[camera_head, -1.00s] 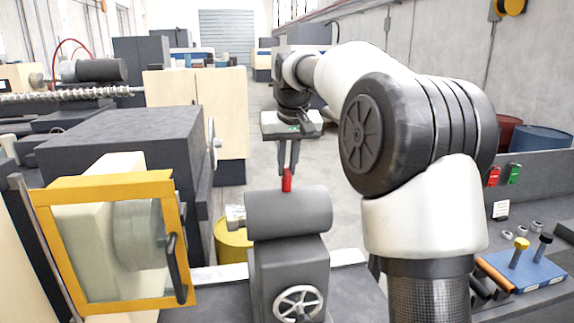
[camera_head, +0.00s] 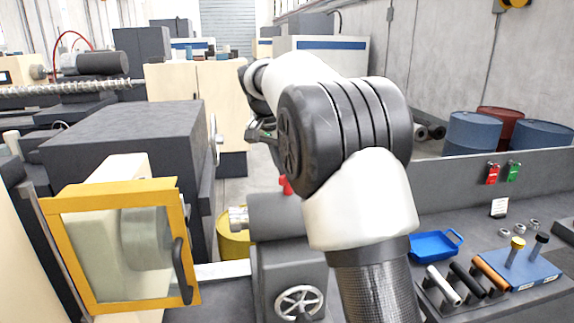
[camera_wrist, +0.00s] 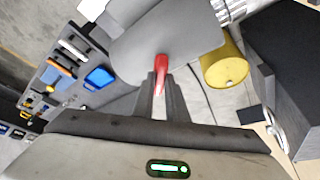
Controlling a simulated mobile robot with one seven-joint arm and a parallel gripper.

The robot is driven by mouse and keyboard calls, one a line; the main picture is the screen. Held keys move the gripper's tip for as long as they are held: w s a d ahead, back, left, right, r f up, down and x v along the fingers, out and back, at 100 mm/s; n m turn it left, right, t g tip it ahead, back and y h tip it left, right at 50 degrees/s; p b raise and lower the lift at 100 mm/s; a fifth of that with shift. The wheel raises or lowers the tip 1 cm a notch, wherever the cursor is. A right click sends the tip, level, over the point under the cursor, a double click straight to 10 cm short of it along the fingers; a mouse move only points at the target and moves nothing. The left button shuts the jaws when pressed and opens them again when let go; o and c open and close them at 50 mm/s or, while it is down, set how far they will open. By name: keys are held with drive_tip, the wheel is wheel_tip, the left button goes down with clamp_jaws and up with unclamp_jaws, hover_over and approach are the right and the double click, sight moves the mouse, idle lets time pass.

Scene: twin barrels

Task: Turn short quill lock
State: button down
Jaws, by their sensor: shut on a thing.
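The short quill lock is a red lever (camera_head: 285,185) on top of the grey tailstock barrel (camera_head: 272,218) in the head view, partly hidden by my arm. In the wrist view the red lever (camera_wrist: 161,70) stands out from the grey barrel (camera_wrist: 165,35) between my two fingers. My gripper (camera_wrist: 161,84) is shut on the lever. In the head view my arm covers part of the gripper and its fingertips cannot be made out clearly. A handwheel (camera_head: 300,304) sits on the tailstock front below.
A yellow-framed guard door (camera_head: 120,245) stands at the left, beside a dark machine block (camera_head: 120,140). A yellow drum (camera_head: 233,240) is behind the tailstock. At the right are a blue tray (camera_head: 435,245), several bars, and a blue block (camera_head: 520,270) with pegs.

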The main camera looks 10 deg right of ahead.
drive_tip(key=m, duration=0.2)
drive_tip(key=m+g+h, duration=0.1)
drive_tip(key=m, duration=0.1)
drive_tip(key=shift+w+a+m+g, duration=0.1)
drive_tip(key=shift+w+m+g, duration=0.1)
drive_tip(key=shift+m+g, duration=0.1)
drive_tip(key=m, duration=0.2)
drive_tip(key=m+g, duration=0.1)
drive_tip(key=m, duration=0.1)
drive_tip(key=shift+w+g, duration=0.1)
drive_tip(key=shift+g, duration=0.2)
drive_tip(key=shift+m, duration=0.4)
drive_tip(key=c, duration=1.8)
unclamp_jaws()
drive_tip(key=shift+o, duration=0.2)
drive_tip(key=shift+r, duration=0.1)
